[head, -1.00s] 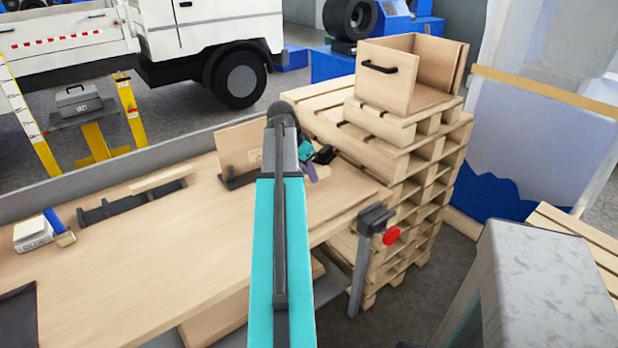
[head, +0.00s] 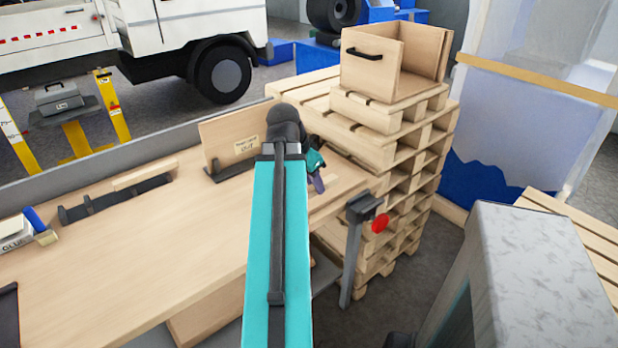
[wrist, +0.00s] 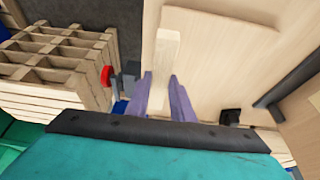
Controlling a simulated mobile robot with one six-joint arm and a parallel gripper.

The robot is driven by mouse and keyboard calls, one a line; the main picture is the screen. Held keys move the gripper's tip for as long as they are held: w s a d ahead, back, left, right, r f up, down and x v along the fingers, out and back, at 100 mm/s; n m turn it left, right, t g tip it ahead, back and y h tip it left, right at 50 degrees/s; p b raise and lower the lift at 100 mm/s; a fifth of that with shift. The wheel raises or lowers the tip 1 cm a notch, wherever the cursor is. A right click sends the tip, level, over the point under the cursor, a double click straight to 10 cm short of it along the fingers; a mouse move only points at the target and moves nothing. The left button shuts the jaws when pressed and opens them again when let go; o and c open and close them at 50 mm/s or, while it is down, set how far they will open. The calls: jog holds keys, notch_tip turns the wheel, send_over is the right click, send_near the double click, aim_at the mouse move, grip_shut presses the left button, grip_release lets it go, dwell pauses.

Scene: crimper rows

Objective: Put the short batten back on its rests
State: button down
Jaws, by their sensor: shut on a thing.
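My gripper (wrist: 161,98) has purple fingers. In the wrist view it is shut on a pale wooden batten (wrist: 166,50), which points away from me above the bench top (wrist: 215,60). In the head view my gripper (head: 318,182) is over the right end of the bench, partly hidden by my arm, and the held batten is hard to make out. A low dark rack (head: 82,211) stands at the bench's left side, with a pale wooden strip (head: 145,174) along its right part. I cannot tell whether this rack is the rests.
An upright board with a label (head: 225,135) stands at the bench's back. A pallet stack (head: 400,180) with an open wooden box (head: 385,75) stands right of the bench. Mid-bench is clear.

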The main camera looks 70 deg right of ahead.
jog(key=shift+s+a+r, duration=0.1)
jog(key=shift+s+a, duration=0.7)
jog(key=shift+a, duration=0.05)
jog(key=shift+w, duration=0.6)
jog(key=w+a+n+t, duration=0.2)
jog(key=w+a+n, duration=0.3)
jog(key=w, duration=0.8)
jog(key=w+a+n+t, duration=0.1)
jog(key=w+a+n, duration=0.3)
jog(key=w+a, duration=0.55)
jog(key=w+a+n+t, duration=0.2)
jog(key=w+a+n, duration=0.2)
jog(key=w, duration=1.1)
jog(key=w+a+n+y, duration=0.1)
jog(key=w+a+n, duration=0.3)
jog(key=a, duration=0.8)
jog(key=w+a+r+n+t+y, duration=0.1)
jog(key=w+a+n, duration=0.2)
jog(key=w+a, duration=0.4)
jog(key=w+a+r+n+y, duration=0.1)
jog(key=w+a+n, duration=0.3)
jog(key=a, duration=1.3)
jog(key=shift+w+a+n+t+y, duration=0.15)
jog(key=shift+w+n+t+y, duration=0.2)
jog(key=shift+w, duration=0.35)
